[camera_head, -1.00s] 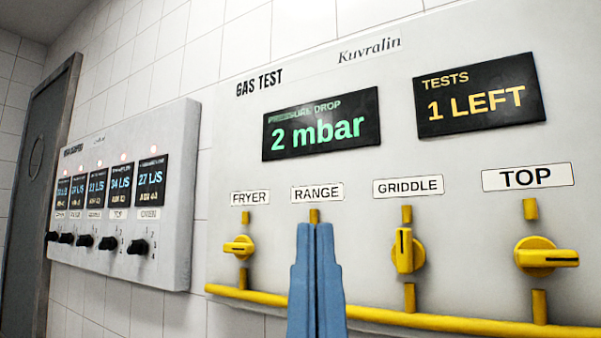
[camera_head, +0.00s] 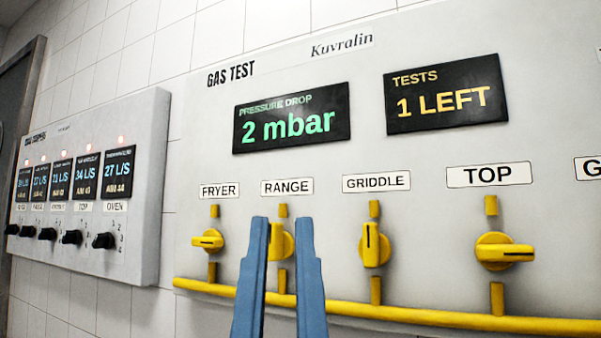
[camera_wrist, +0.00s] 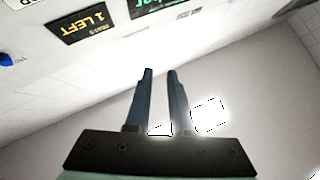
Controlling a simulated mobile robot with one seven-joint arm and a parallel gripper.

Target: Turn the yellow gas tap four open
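Yellow taps sit in a row on the pale gas test panel (camera_head: 400,50) in the head view. The fourth from the left, labelled TOP, is a yellow tap (camera_head: 505,252) with its handle lying horizontal across its upright pipe. The griddle tap (camera_head: 375,245) has its handle upright, and the fryer tap (camera_head: 208,242) has its handle horizontal. The range tap (camera_head: 276,243) shows partly between my fingers, so its handle angle is unclear. My gripper (camera_head: 282,220) is open and empty, left of the TOP tap and apart from it. It also shows open in the wrist view (camera_wrist: 161,72).
A yellow pipe (camera_head: 420,317) runs below the taps. The displays read 2 mbar (camera_head: 290,122) and 1 LEFT (camera_head: 446,97). A smaller panel with black knobs (camera_head: 105,241) hangs at left. A further label (camera_head: 590,168) is cut off at right.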

